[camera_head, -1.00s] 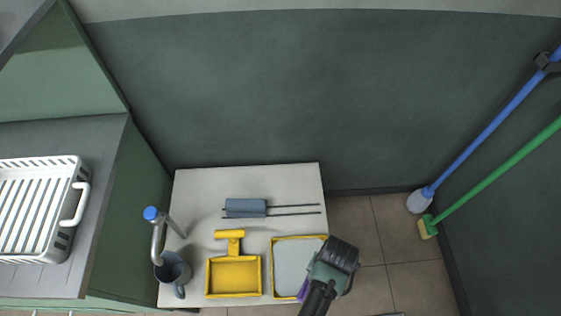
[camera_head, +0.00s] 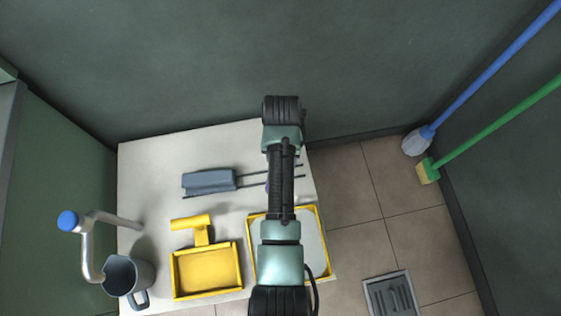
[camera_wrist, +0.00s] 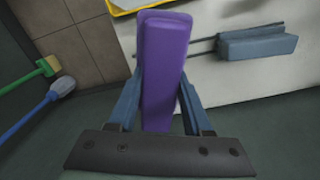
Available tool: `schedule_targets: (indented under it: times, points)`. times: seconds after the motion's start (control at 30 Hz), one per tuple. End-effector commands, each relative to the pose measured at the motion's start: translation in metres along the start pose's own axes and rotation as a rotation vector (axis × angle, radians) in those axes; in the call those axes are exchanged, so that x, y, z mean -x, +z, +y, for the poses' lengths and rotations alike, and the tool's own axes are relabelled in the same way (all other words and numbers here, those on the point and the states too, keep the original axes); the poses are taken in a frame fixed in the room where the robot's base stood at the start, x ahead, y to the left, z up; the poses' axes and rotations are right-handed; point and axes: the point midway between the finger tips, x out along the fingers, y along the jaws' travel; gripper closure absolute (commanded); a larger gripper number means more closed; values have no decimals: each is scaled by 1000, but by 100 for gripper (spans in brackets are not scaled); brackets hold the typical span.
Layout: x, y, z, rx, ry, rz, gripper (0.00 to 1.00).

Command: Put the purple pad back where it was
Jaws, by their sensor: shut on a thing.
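The purple pad (camera_wrist: 163,65) is a long, soft-edged block, large in the middle of the wrist view. My gripper (camera_wrist: 160,92) is shut on it, with one blue-grey finger on each side. The pad is held over the white table's (camera_wrist: 240,90) edge area, its far end pointing toward the yellow-rimmed tray (camera_wrist: 122,5). In the head view my arm reaches across the table (camera_head: 150,150) and hides the gripper and most or all of the pad. The yellow-rimmed tray (camera_head: 326,262) is partly covered by my arm.
A blue-grey block (camera_head: 208,181) with two thin rods lies left of my arm. A yellow box with a handle (camera_head: 207,272) is near the front. A dark jug (camera_head: 120,278) and a blue-capped metal pipe (camera_head: 88,255) stand at left. A mop (camera_head: 417,141) and broom (camera_head: 428,171) lean right.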

Motion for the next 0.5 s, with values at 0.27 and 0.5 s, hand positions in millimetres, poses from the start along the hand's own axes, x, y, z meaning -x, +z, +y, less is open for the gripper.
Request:
schedule_targets:
  times: [0.27, 0.5]
  points:
    - [-36, -24, -5, -46, -4, 3, 100]
    - [-49, -29, -6, -59, -4, -2, 100]
